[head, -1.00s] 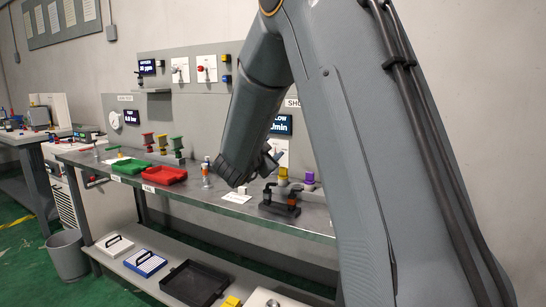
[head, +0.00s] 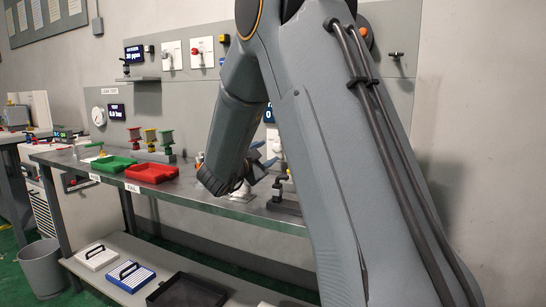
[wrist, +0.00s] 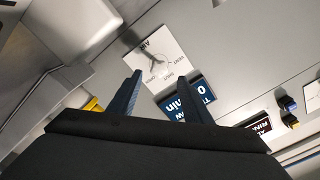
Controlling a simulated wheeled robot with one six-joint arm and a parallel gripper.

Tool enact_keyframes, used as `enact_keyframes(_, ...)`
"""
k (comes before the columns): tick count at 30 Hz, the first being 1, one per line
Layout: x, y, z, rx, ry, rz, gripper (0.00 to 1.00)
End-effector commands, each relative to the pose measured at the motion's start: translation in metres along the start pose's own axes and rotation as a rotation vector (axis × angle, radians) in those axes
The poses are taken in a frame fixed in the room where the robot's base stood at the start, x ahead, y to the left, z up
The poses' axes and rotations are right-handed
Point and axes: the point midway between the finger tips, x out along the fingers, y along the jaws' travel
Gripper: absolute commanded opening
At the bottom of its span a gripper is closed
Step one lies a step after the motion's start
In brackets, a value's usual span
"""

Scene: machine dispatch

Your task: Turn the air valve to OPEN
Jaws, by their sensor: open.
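The air valve's white plate (wrist: 172,75) shows in the wrist view, tilted and roughly upside down, with small lettering and a grey lever on it. In the head view a part of the white plate (head: 273,138) shows on the wall panel, mostly hidden behind my arm. My gripper (head: 268,165) is open and empty, in front of the panel and above the bench. In the wrist view its two blue-grey fingers (wrist: 161,76) point toward the plate and seem apart from it. The lever's exact setting is too small to read.
A dark flow display (wrist: 187,97) sits beside the valve plate. The bench (head: 225,208) holds a green tray (head: 108,164), a red tray (head: 152,172) and several coloured parts. Other wall valves, one with a red knob (head: 196,50), are at upper left. A dark clamp-like fixture (head: 283,192) stands below my gripper.

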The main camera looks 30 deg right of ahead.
Motion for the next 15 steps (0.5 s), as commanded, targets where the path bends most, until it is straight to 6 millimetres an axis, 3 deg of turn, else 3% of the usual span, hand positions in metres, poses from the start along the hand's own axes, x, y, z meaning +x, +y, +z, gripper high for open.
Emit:
enact_keyframes(5,0.012,0.005,0.001,0.001,0.005,0.005,0.45)
enact_keyframes(15,0.062,0.006,-0.001,0.001,0.006,0.006,0.45)
